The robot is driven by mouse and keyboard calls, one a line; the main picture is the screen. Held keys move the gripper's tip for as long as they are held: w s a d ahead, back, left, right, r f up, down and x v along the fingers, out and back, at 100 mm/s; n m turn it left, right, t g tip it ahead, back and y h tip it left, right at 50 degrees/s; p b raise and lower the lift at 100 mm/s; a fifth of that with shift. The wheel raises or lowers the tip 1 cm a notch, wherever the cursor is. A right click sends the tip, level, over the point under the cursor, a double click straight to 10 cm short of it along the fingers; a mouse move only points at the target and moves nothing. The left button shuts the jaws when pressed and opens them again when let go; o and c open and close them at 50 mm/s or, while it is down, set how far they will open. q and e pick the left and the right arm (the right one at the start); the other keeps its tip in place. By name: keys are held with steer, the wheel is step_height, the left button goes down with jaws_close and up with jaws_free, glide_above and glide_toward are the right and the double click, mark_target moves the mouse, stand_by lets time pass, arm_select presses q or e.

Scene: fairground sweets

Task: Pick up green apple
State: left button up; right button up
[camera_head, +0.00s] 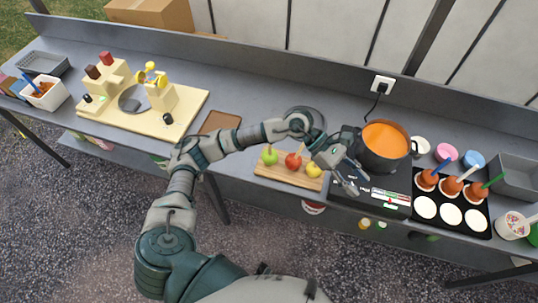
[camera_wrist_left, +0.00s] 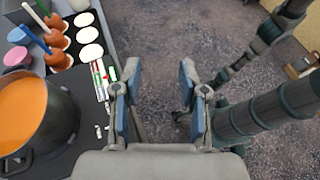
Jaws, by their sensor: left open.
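The green apple (camera_head: 270,156) lies at the left end of a wooden board (camera_head: 262,171) on the grey counter, with a stick near it. A red apple (camera_head: 293,161) and a yellow apple (camera_head: 314,169) sit to its right on the same board. My left gripper (camera_head: 357,187) is open and empty, to the right of the board, over the front of the black cooker. The left wrist view shows its two fingers (camera_wrist_left: 160,75) spread apart with only ground between them. The apples are out of the left wrist view. My right gripper is not seen.
A pot of orange liquid (camera_head: 385,137) stands on the cooker (camera_head: 375,200), close to my left gripper; the pot (camera_wrist_left: 28,112) also shows in the wrist view. A black tray (camera_head: 454,228) holds coated apples at the right. A brown board (camera_head: 220,121) lies left of the apples.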

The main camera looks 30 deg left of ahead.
arm_select(q)
steer(key=w+a+r+m+t+y, duration=0.1)
steer(key=w+a+y, duration=0.1)
steer(key=a+y, duration=0.5)
steer(key=w+a+r+t+y, duration=0.1)
steer(key=w+a+y, duration=0.15)
steer(key=a, duration=0.95)
steer(key=w+a+r+m+t+y, duration=0.1)
steer(key=w+a+y, duration=0.1)
steer(key=a+y, duration=0.5)
steer(key=h, duration=0.2)
glide_above(270, 148)
step_height(270, 148, down, 11)
steer(key=shift+g, duration=0.3)
steer(key=shift+w+a+f+p, duration=0.15)
steer(key=shift+f+p, duration=0.15)
steer(key=shift+f, duration=0.75)
steer(key=shift+w+a+f+p, duration=0.1)
steer(key=shift+f+p, duration=0.25)
steer(key=shift+f, duration=0.65)
steer(key=shift+w+a+f+p, duration=0.15)
steer(key=shift+f+p, duration=0.15)
steer(key=shift+f, duration=0.75)
jaws_close()
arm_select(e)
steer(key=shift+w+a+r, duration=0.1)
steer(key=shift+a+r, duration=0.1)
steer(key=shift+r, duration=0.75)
